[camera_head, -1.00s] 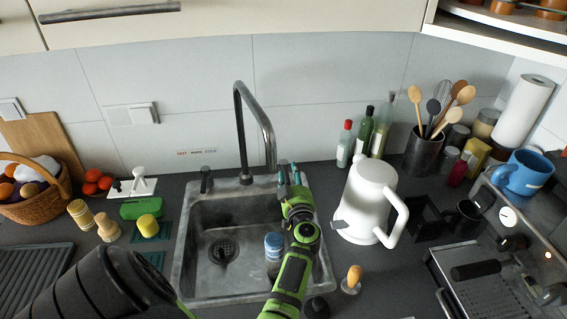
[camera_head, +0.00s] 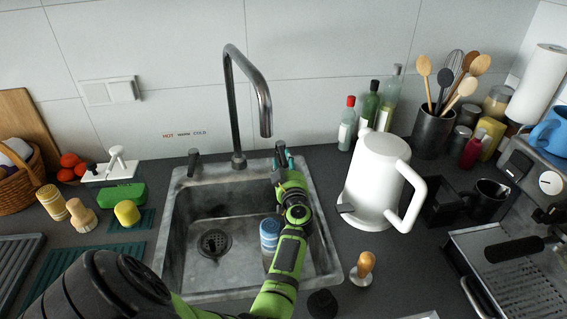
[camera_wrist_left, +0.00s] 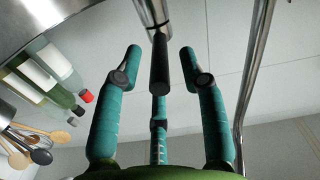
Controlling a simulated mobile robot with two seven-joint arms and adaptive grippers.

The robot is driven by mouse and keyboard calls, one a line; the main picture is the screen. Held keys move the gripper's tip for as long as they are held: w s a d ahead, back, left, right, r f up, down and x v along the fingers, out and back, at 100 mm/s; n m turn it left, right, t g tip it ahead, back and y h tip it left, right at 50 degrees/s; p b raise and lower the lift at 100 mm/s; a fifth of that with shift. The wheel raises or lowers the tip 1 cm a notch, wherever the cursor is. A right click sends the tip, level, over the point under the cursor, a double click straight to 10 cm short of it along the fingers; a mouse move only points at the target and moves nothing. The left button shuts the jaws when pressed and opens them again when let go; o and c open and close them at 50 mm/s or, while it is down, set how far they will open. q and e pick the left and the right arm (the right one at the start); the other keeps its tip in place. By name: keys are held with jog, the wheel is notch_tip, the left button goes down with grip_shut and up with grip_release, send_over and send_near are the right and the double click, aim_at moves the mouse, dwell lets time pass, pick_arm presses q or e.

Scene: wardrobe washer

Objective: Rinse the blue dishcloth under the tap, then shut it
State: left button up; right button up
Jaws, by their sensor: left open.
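The tap (camera_head: 234,110) rises behind the grey sink (camera_head: 175,240), its spout over the basin; no water stream shows. Dark tap handles stand on its left (camera_head: 193,161) and right (camera_head: 280,149). My left gripper (camera_head: 281,163) is at the right handle. In the left wrist view its teal fingers (camera_wrist_left: 160,75) are open around the black handle end (camera_wrist_left: 159,70), with gaps on both sides. A blue, pale-banded bundle (camera_head: 269,233) stands in the basin beside my forearm; I cannot tell whether it is the dishcloth. My right gripper is not in view.
A white kettle (camera_head: 375,185) stands close right of the sink, with a wooden-handled tool (camera_head: 362,268) in front. Bottles (camera_head: 368,118) and a utensil pot (camera_head: 433,132) are behind it.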

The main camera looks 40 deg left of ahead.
aim_at(284, 155)
pick_arm(q)
jog(key=shift+b+x, duration=0.55)
jog(key=shift+x, duration=0.65)
jog(key=shift+w+a, duration=0.3)
jog(key=shift+a, duration=0.05)
grip_shut()
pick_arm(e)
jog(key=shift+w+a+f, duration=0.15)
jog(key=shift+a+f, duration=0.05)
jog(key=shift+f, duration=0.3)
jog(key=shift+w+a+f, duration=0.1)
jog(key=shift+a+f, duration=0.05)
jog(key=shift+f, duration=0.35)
pick_arm(q)
jog(key=shift+d+f, duration=0.1)
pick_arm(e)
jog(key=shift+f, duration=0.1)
pick_arm(q)
jog(key=shift+w+d+n+g+y+b, duration=0.1)
jog(key=shift+n+g+y+b, duration=0.2)
jog(key=shift+g, duration=0.15)
jog(key=shift+w+d+n+g+y+b, duration=0.15)
jog(key=shift+n+g+y+b, duration=0.15)
jog(key=shift+g, duration=0.15)
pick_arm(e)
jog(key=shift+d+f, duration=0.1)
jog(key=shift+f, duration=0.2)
pick_arm(q)
jog(key=shift+a, duration=0.1)
grip_release()
